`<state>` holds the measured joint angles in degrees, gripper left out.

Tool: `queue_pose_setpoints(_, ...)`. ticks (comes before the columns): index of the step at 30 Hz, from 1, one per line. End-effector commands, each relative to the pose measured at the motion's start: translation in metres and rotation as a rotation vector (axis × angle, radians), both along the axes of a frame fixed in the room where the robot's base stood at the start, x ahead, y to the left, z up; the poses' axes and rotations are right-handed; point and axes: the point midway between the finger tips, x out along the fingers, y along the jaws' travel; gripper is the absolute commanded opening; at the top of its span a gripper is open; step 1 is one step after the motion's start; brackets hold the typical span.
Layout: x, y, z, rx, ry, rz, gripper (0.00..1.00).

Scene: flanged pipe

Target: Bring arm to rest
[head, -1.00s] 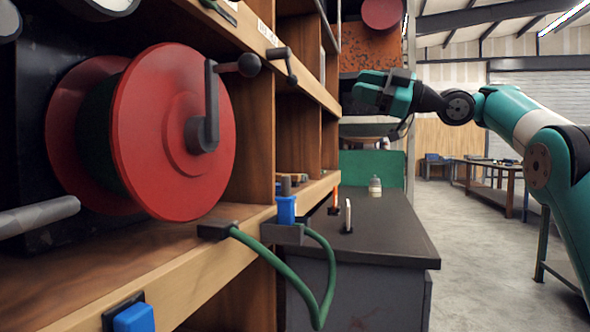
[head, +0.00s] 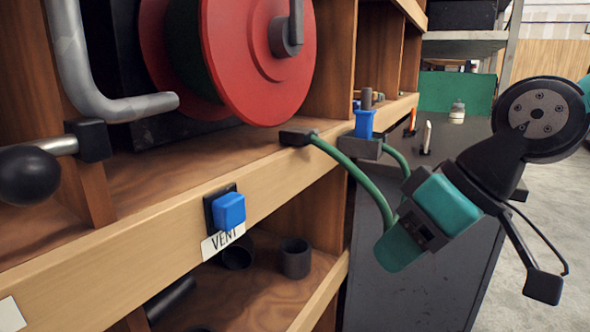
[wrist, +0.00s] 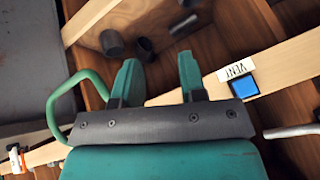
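My gripper (head: 412,228) is in the right half of the head view, in front of the dark bench and to the right of the shelf. It points down and to the left. In the wrist view its two teal fingers (wrist: 158,76) stand well apart, with nothing between them but the shelf behind. My arm comes in from the right edge of the head view and bends at a dark round joint. My gripper overlaps part of a green hose in the head view; whether they touch cannot be told.
A wooden shelf (head: 120,262) fills the left, with a red reel (head: 250,70), a blue VENT button (head: 229,210) and a crank handle (head: 28,174). A green hose (head: 352,178) hangs from its edge. Black pipe pieces (head: 296,258) lie below. Open floor (head: 560,215) is at the right.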

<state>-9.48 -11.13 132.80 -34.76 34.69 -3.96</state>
Motion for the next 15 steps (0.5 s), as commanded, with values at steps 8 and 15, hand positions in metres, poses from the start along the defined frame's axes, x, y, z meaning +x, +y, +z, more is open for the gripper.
queue_pose_setpoints(8,-0.098,-0.028,-0.044,-0.173,0.239,-0.029,0.38)
queue_pose_setpoints(15,-0.095,-0.027,0.021,-0.169,0.235,-0.03,0.38)
